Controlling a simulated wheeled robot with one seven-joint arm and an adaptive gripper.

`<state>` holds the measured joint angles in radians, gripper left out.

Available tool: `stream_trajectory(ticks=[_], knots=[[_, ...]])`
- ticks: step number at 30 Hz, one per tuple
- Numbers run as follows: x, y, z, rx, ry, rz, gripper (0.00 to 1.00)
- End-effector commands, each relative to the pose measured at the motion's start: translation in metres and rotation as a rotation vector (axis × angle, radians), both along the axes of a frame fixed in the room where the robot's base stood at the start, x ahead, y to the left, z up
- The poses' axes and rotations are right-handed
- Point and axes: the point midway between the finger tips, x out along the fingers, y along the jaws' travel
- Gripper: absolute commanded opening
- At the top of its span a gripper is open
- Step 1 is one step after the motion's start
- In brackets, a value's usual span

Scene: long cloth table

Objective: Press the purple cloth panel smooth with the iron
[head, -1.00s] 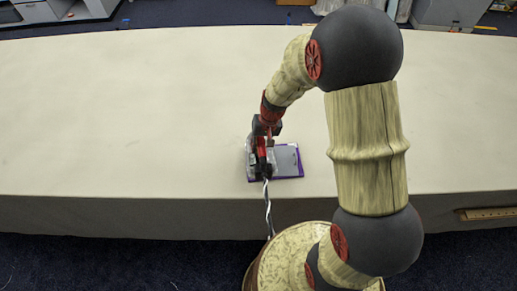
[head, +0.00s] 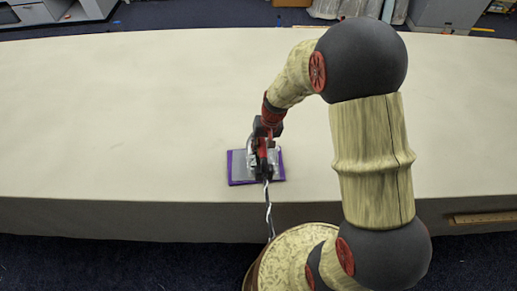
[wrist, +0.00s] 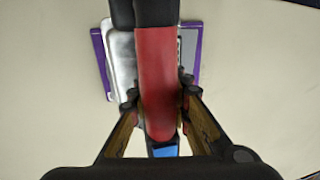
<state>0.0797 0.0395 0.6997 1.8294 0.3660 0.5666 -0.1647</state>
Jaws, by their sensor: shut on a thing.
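The purple cloth panel (head: 231,169) lies near the table's front edge, with a grey area inside its purple border. Its purple sides also show in the wrist view (wrist: 197,52). The iron (head: 263,155), with a red handle and silver body, is over the panel, and purple and grey show on its left and right. My gripper (wrist: 158,95) is shut on the iron's red handle (wrist: 157,65). The iron hides the panel's middle, and I cannot see the contact under it.
A pale twisted cord (head: 268,207) runs from the iron down over the table's front edge. The long cream table (head: 120,110) is clear around the panel. A wooden strip (head: 486,216) shows at the table's front right.

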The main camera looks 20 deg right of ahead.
Motion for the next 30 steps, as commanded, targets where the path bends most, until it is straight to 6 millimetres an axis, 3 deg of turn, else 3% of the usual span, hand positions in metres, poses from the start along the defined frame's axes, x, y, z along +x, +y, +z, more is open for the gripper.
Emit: stream_trajectory(ticks=[16,30], knots=[[0.001,0.000,-0.046,0.000,-0.003,-0.001,0.00],[0.002,0.000,-0.051,0.000,-0.004,-0.001,0.00]])
